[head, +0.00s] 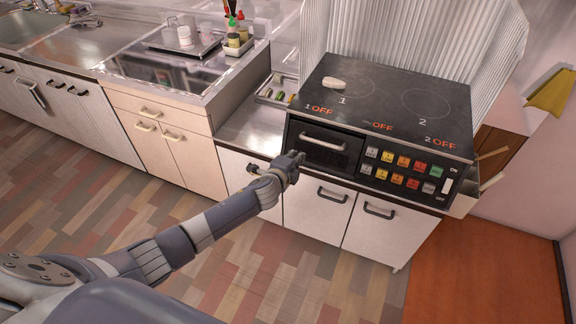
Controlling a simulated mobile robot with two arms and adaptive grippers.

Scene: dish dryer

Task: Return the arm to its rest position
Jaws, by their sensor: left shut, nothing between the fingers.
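My left arm reaches in from the lower left. Its gripper (291,163) is shut and empty, in front of the counter near the lower left corner of the stove unit. I cannot tell whether it touches the counter edge. My right gripper does not show.
A stove unit (443,117) with a drawer handle and several coloured buttons stands on the counter, with a small pale object (333,83) on top. A sink (25,28), a tray (186,45) with cups and a bottle caddy (236,46) stand left. The wooden floor (262,262) is clear.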

